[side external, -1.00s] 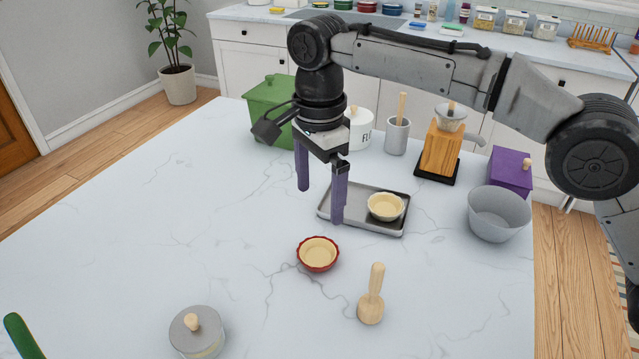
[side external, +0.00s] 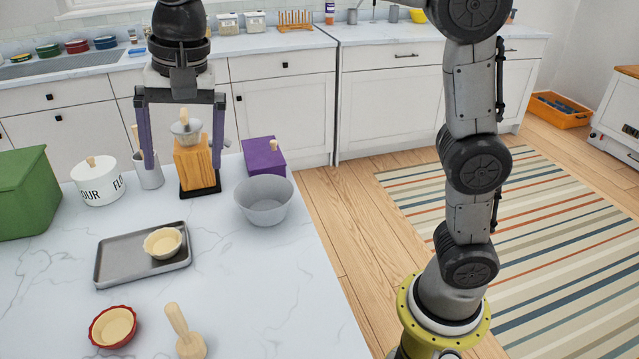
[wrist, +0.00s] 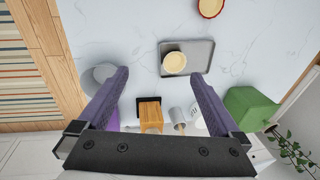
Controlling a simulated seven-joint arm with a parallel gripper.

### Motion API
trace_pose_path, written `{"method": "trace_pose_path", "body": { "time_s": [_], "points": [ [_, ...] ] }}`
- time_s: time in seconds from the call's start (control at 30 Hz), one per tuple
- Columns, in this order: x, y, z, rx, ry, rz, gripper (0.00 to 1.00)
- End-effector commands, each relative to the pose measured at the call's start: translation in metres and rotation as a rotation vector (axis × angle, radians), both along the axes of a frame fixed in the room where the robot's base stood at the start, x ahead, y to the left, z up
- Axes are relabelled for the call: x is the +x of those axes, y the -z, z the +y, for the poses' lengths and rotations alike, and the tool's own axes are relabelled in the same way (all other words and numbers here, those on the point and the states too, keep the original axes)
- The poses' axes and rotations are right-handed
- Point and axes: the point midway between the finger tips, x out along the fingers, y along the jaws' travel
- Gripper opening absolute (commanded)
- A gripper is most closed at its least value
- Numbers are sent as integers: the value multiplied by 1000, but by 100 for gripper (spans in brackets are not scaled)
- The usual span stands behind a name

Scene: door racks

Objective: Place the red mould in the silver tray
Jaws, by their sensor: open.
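The red mould (side external: 113,327), a fluted red dish with a cream inside, sits on the white marble counter in front of the silver tray (side external: 122,262). It also shows at the top edge of the wrist view (wrist: 210,7). The tray lies flat and holds a cream fluted mould (side external: 163,243) in its right part; the rest of the tray is bare. My gripper (side external: 182,160) is open and empty, raised around the height of the wooden grinder at the back, well away from the red mould. In the wrist view the tray (wrist: 203,52) lies beyond my fingertips.
The wooden grinder (side external: 193,165), utensil pot (side external: 150,171), flour canister (side external: 97,186), purple box (side external: 263,158) and green bin (side external: 25,195) line the back. A grey bowl (side external: 264,203) stands right of the tray.

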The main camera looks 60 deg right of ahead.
Motion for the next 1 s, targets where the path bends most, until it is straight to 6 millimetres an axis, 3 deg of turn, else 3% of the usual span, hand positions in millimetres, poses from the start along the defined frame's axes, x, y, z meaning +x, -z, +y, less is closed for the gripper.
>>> {"method": "trace_pose_path", "body": {
  "time_s": [0.03,0.1,0.3,0.5,0.6,0.8,1.0],
  "points": [
    [-17,-5,-22,-7,-46,-30,100],
    [-38,-6,-45,-23,-127,-69,100],
    [-106,9,-103,-99,-349,-176,100],
    [-174,46,-141,-211,-559,-267,100],
    [-199,66,-151,-264,-641,-297,100],
    [-223,90,-160,-328,-735,-323,100],
    [-226,94,-160,-336,-748,-324,100]
  ]
}}
